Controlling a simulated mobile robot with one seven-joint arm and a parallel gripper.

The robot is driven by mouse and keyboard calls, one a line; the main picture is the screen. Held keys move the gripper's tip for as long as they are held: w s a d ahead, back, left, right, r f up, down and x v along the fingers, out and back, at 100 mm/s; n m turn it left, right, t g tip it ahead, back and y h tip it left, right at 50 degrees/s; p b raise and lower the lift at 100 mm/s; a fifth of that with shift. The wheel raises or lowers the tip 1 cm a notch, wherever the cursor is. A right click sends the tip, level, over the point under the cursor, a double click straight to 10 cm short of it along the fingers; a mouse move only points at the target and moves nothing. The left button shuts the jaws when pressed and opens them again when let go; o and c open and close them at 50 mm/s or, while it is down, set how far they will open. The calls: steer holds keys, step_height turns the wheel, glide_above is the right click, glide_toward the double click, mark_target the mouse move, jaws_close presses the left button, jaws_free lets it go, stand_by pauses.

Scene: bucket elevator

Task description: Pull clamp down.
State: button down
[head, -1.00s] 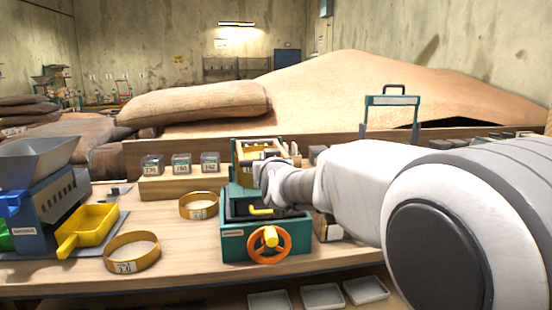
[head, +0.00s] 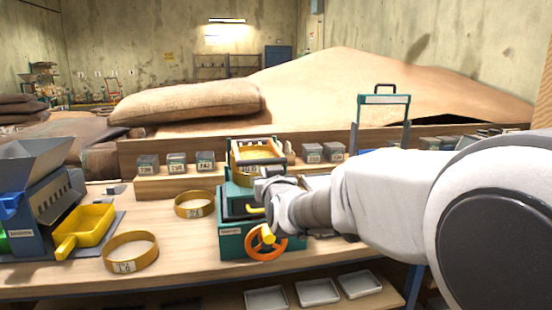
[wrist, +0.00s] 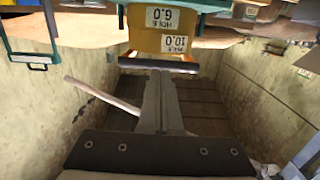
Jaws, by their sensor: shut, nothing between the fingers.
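A teal machine (head: 232,243) stands on the bench with a yellow round sieve (head: 258,155) in its upper frame. In the wrist view, which looks upside down, the sieve's labelled wall (wrist: 172,32) is at the top. A dark horizontal bar (wrist: 185,68), perhaps the clamp, crosses just below it. My gripper (wrist: 156,74) is shut, with its fingertips close to this bar; I cannot tell whether they touch. In the head view my gripper (head: 262,184) is in front of and below the sieve, and its fingertips are hard to make out.
An orange handwheel (head: 262,247) is on the machine's front, below my gripper. Yellow rings (head: 131,252) and a blue hopper unit with a yellow scoop (head: 85,229) stand to the left. Sample boxes (head: 177,162) line the shelf behind. Pale trays (head: 318,292) lie below the bench.

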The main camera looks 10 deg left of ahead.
steer(key=shift+s+d+f, duration=0.2)
steer(key=shift+s+f, duration=0.2)
steer(key=shift+f, duration=0.1)
steer(key=shift+s+d+f, duration=0.15)
steer(key=shift+s+f, duration=0.25)
steer(key=shift+f, duration=0.05)
steer(key=s+d+f+m+g+h, duration=0.1)
steer(key=s+d+g, duration=0.1)
steer(key=s+d, duration=0.45)
steer(key=s+d+m+g+h, duration=0.1)
steer(key=s+d+g+h, duration=0.15)
steer(key=d, duration=0.65)
steer(key=s+d+f+m+g+h, duration=0.1)
steer(key=s+d+f+g, duration=0.2)
steer(key=s, duration=0.5)
steer(key=s+d+f+m+g+h, duration=0.1)
steer(key=s+d+f, duration=0.1)
steer(key=s+d, duration=0.5)
steer(key=s+d+f+m+g+h, duration=0.1)
steer(key=s+d+f+g, duration=0.15)
steer(key=s, duration=0.65)
step_height(320, 180, up, 19)
steer(key=p, duration=2)
steer(key=shift+w+r+n+t, duration=0.2)
steer(key=shift+w+n+t, duration=0.1)
